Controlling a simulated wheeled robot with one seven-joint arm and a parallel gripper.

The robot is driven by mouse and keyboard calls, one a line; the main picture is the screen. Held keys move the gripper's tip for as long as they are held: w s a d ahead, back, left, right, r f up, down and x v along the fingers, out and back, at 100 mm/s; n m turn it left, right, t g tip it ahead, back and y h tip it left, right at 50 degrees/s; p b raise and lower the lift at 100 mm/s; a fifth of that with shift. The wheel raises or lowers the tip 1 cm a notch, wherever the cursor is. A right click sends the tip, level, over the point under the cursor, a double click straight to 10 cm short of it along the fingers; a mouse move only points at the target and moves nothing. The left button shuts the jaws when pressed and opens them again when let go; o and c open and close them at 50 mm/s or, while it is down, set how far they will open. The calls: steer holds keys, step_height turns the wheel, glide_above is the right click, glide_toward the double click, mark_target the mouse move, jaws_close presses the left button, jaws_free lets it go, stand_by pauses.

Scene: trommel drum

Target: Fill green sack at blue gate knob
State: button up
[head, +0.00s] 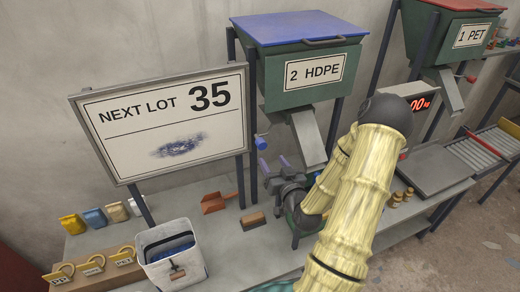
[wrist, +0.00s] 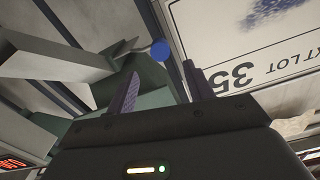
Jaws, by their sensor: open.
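The blue gate knob (head: 261,146) sits at the left of the chute under the green "2 HDPE" hopper (head: 274,80). In the wrist view the blue knob (wrist: 160,48) shows just beyond my fingertips, roughly between them. My gripper (head: 273,162) is open and empty, its two purple fingers pointing up a little below the knob. In the wrist view my gripper (wrist: 161,70) also shows its fingers apart, with the knob not visibly touched. I cannot make out a green sack in either view.
A grey chute (head: 308,137) slopes down close to the right of my gripper. A sign (head: 165,118) reading "NEXT LOT 35" stands left. A pale bin (head: 172,265), several small pouches and a brown scoop (head: 214,203) rest on the bench. A "1 PET" hopper (head: 438,35) stands right.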

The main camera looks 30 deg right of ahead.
mark_target(260, 141)
steer(key=shift+w+d+f+b, duration=0.15)
steer(key=shift+w+b, duration=1.05)
steer(key=shift+b, duration=0.65)
steer(key=w, duration=0.3)
steer(key=w+p, duration=0.1)
steer(key=w, duration=0.2)
steer(key=w+d+p, duration=0.1)
steer(key=w, duration=0.2)
steer(key=shift+r, duration=0.2)
steer(key=shift+s, duration=0.1)
jaws_close()
